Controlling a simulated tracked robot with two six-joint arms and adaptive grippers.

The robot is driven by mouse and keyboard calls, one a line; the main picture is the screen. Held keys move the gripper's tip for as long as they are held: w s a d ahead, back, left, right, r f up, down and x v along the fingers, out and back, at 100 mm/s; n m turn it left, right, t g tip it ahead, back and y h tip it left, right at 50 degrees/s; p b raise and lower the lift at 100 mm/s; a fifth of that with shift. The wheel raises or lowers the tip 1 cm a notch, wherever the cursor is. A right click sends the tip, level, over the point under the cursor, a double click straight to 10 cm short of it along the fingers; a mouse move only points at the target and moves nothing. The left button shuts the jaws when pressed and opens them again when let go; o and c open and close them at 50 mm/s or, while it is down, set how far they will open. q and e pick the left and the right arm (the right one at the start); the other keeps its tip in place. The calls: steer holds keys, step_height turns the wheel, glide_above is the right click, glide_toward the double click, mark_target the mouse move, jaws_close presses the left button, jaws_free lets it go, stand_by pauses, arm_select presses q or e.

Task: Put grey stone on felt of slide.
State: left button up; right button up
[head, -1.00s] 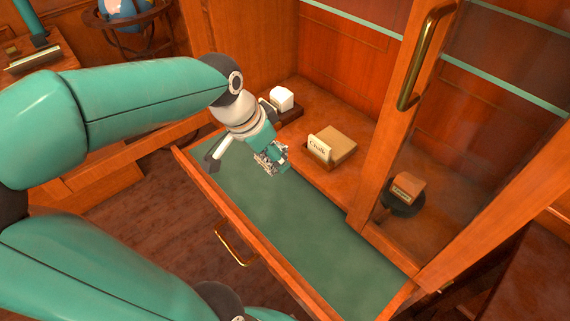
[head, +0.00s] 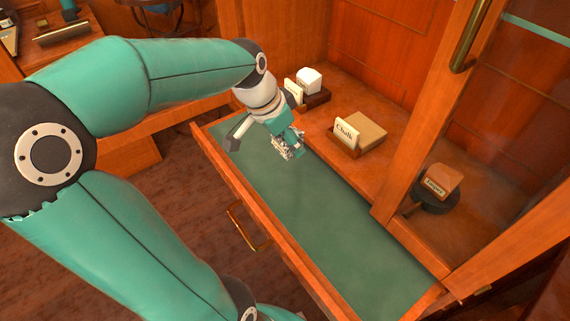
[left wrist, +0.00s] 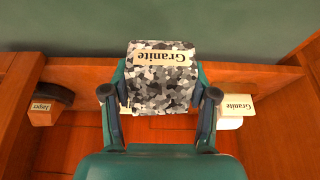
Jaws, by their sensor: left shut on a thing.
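My left gripper (head: 287,146) is shut on the grey stone. It is a block with a black, grey and white speckled pattern (left wrist: 160,88) and a "Granite" label on it, between the two fingers in the left wrist view. In the head view the gripper and stone are over the far left part of the slide's green felt (head: 325,225). The stone seems to be above the felt, but the gap is hard to judge. The felt also shows at the top of the left wrist view (left wrist: 60,30). My right gripper is not in view.
A cabinet door frame (head: 425,110) rises at right. The felt's middle is bare.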

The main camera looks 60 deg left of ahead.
mark_target(292, 170)
arm_select(q)
step_height(292, 170, down, 8)
steer(key=shift+f+b, duration=0.1)
steer(key=shift+b, duration=0.65)
steer(key=shift+f, duration=0.1)
steer(key=o, duration=1.4)
steer(key=shift+r, duration=0.2)
steer(key=p+v, duration=0.2)
steer(key=v, duration=1)
